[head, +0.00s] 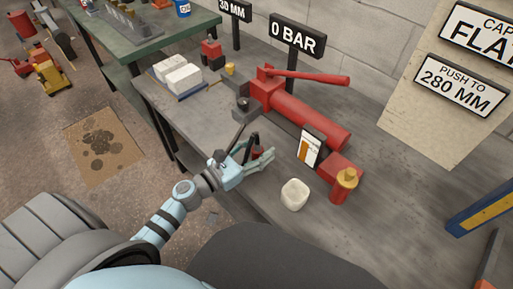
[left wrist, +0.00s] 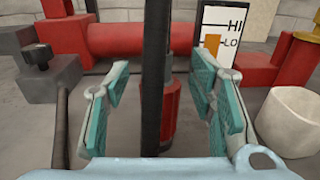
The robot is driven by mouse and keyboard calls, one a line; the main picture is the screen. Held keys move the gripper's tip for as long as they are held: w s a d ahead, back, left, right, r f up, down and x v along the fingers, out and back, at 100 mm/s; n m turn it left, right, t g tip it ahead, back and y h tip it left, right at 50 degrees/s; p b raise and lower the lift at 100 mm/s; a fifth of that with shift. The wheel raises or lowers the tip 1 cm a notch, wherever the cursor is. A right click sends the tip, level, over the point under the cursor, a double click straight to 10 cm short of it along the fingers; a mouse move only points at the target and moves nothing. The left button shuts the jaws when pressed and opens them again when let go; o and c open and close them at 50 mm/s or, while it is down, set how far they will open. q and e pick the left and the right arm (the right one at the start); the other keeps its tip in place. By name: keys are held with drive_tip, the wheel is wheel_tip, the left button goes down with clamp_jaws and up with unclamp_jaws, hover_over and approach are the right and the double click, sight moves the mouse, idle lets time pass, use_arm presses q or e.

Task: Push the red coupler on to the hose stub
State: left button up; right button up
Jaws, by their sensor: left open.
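My left gripper (head: 259,158) is open over the bench, its teal-padded fingers (left wrist: 160,100) spread to either side of the red coupler. The red coupler (left wrist: 172,108) stands upright between the fingers in the left wrist view, with a gap to each pad. A dark upright bar (left wrist: 152,70) crosses in front and hides its left part. A dark upright piece shows just above the coupler; I cannot tell whether it is the hose stub or how they join. In the head view the coupler is mostly hidden by the gripper. My right gripper is not in view.
The red pump (head: 308,118) lies behind the gripper, with a HI/LO gauge card (head: 311,148) beside it. A white cup (head: 294,194) stands close right of the gripper. A red block with a yellow cap (head: 346,178) is farther right. Bare bench (head: 390,215) lies beyond.

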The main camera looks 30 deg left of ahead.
sight(253, 152)
use_arm(q)
drive_tip(key=v, duration=0.7)
drive_tip(key=shift+s+a, duration=0.15)
drive_tip(key=shift+s, duration=0.15)
